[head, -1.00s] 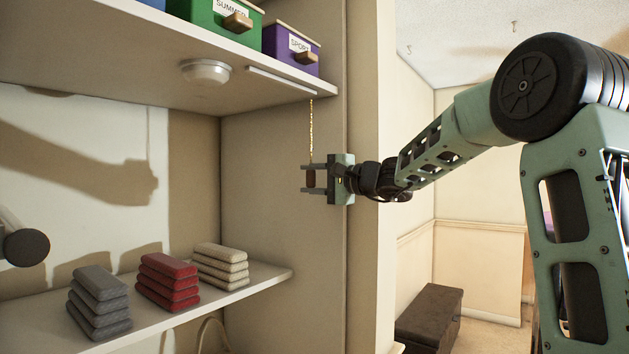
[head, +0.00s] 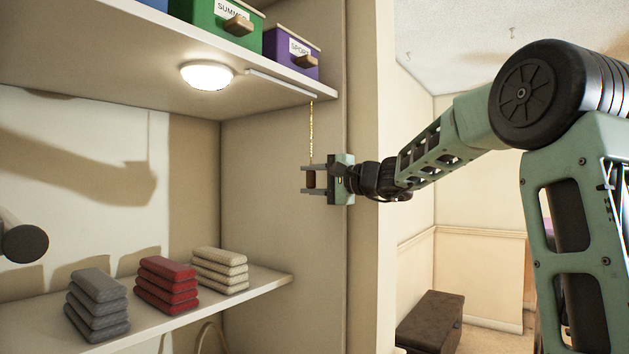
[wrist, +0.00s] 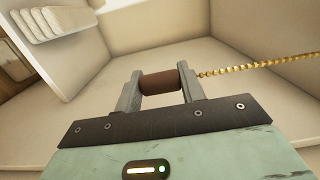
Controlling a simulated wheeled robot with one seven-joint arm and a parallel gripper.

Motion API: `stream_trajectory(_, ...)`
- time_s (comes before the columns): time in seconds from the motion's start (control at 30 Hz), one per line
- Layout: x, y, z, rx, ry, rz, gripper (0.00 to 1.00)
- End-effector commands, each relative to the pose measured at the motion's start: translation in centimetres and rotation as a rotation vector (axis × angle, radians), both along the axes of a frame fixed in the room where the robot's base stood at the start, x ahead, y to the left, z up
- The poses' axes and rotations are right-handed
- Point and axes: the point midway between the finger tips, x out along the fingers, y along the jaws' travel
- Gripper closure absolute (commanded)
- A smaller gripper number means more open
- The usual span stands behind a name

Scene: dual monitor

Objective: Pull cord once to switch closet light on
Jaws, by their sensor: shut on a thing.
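The closet light (head: 207,76) is a round lamp under the upper shelf, and it glows bright white. A gold bead cord (head: 311,132) hangs from the shelf's underside near its right end. A brown cylindrical pull (head: 311,180) is at the cord's lower end. My gripper (head: 309,180) is shut on this pull, below the shelf. In the wrist view the brown pull (wrist: 161,83) lies between the two fingertips, and the gold cord (wrist: 255,66) runs taut from it to the right.
Green (head: 220,20) and purple (head: 291,50) boxes stand on the upper shelf. Stacks of folded grey (head: 98,302), red (head: 167,284) and cream (head: 220,270) cloths lie on the lower shelf (head: 262,285). The closet's side wall is close behind my gripper. A dark bench (head: 430,320) stands at lower right.

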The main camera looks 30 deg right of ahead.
Motion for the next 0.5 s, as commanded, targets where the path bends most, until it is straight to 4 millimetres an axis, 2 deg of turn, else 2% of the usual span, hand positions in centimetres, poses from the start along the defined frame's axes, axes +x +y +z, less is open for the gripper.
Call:
stream_trajectory(0.17,-0.01,0.02,0.02,-0.001,0.000,0.001,0.73)
stream_trajectory(0.2,-0.01,0.02,0.03,-0.001,0.000,0.001,0.55)
stream_trajectory(0.23,-0.01,0.02,0.03,0.000,0.000,0.001,0.47)
stream_trajectory(0.5,-0.02,-0.01,0.01,0.000,0.000,0.000,0.45)
